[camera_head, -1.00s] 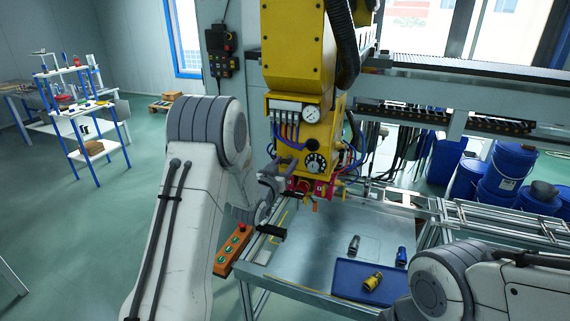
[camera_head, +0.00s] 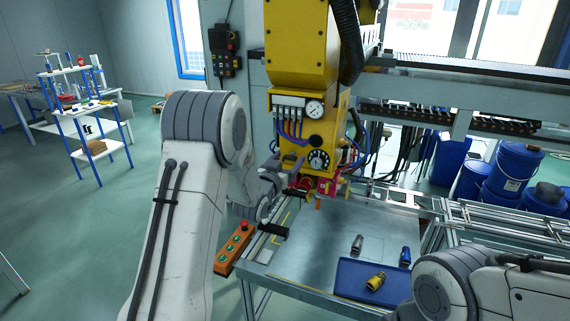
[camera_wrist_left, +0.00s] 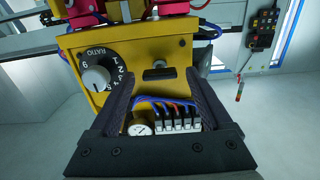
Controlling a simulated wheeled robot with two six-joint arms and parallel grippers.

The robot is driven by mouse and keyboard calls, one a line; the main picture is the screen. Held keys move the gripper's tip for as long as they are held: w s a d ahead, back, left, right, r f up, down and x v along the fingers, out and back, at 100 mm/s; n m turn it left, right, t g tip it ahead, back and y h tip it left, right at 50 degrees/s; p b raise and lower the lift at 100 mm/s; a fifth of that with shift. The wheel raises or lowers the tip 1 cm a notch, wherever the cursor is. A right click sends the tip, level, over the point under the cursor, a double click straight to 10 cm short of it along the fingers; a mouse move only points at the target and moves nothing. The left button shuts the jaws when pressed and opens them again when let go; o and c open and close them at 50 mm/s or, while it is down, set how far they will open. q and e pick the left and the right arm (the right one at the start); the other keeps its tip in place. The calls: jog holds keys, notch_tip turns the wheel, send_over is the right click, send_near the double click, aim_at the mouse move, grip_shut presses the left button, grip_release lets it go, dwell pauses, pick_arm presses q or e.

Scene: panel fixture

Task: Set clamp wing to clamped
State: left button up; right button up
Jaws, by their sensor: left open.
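The yellow machine head (camera_head: 300,50) hangs over the table. On its lower panel are a white gauge (camera_head: 313,109), coloured tubes and a round black dial (camera_head: 319,160). In the left wrist view a short dark bar (camera_wrist_left: 160,73) sits on the yellow face between my fingertips; it may be the clamp wing, but I cannot tell its setting. My left gripper (camera_head: 283,163) is close to the panel's lower left. Its dark fingers (camera_wrist_left: 160,80) are apart with nothing held. The left finger hides part of the panel. My right gripper is out of view; only its arm shows.
Red fittings (camera_wrist_left: 85,14) are at the head's underside. An orange button box (camera_head: 233,248) is at the table's left edge. A blue tray (camera_head: 350,278) with a yellow part (camera_head: 376,282) lies on the metal table. Blue drums (camera_head: 513,168) stand at the right.

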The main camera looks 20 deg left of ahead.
pick_arm(q)
jog(key=s+b, duration=0.3)
jog(key=s, duration=0.7)
jog(key=shift+s+a+b, duration=0.15)
jog(key=shift+b, duration=0.25)
jog(key=s+d+f+m+g+h, duration=0.1)
jog(key=s+d+f+m+g, duration=0.1)
jog(key=s+d+f+g, duration=0.5)
jog(key=s+d+f+m+g+h, duration=0.1)
jog(key=s+d+g, duration=0.3)
jog(key=d, duration=0.7)
jog(key=s+d+m+g, duration=0.1)
jog(key=s+m+g, duration=0.1)
jog(key=s, duration=1)
jog(key=s+d+f+m+g+y, duration=0.1)
jog(key=s+g, duration=0.4)
jog(key=s, duration=0.7)
jog(key=shift+s+d+m+y, duration=0.25)
jog(key=shift+d+m+y, duration=0.05)
jog(key=shift+d+m, duration=0.1)
